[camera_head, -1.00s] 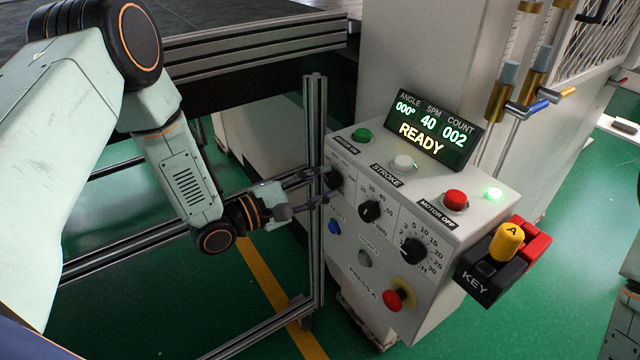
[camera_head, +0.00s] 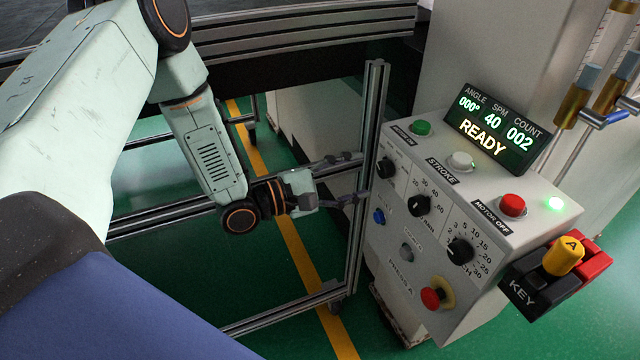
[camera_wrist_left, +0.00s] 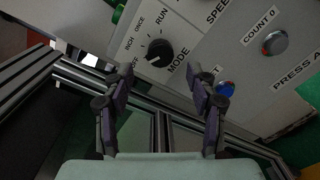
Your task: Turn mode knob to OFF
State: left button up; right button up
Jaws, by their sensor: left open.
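The mode knob (camera_head: 387,168) is a black dial at the upper left of the control box's front panel. In the left wrist view the mode knob (camera_wrist_left: 159,53) shows large above the fingers, with OFF, INCH, ONCE and RUN around its left and top. A light mark on it faces the lower left, toward the OFF side. My left gripper (camera_head: 354,179) is open just left of the panel. In the left wrist view the fingers of my left gripper (camera_wrist_left: 157,92) stand wide apart with nothing between them, short of the knob. My right gripper is out of view.
A metal frame post (camera_head: 366,190) stands by the panel's left edge, close to my fingers. Two other knobs, a blue button (camera_head: 379,216) and a red emergency button (camera_head: 431,298) share the panel. A READY display (camera_head: 498,130) stands on top; a key block (camera_head: 555,270) juts out right.

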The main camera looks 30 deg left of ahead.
pick_arm(q)
jog(key=v, duration=0.7)
jog(key=shift+s+a, duration=0.2)
jog(key=shift+s, duration=0.15)
dwell(0.5)
jog(key=s+f+m+g+y, duration=0.2)
jog(key=f+m+y, duration=0.1)
jog(key=f+m, duration=0.3)
jog(key=s+f+m+g+y, duration=0.2)
jog(key=f+m+g+y, duration=0.1)
jog(key=f, duration=0.4)
jog(key=s+d+f+m+g+y+b, duration=0.1)
jog(key=s+f+m+g+y, duration=0.1)
jog(key=s, duration=1)
jog(key=s+d+f+m+g+y+b, duration=0.1)
jog(key=s+f+m+g+y, duration=0.2)
jog(key=s+f, duration=0.6)
jog(key=shift+s+f+m+g, duration=0.2)
jog(key=shift+s+m+g, duration=1.15)
jog(key=shift+g, duration=0.45)
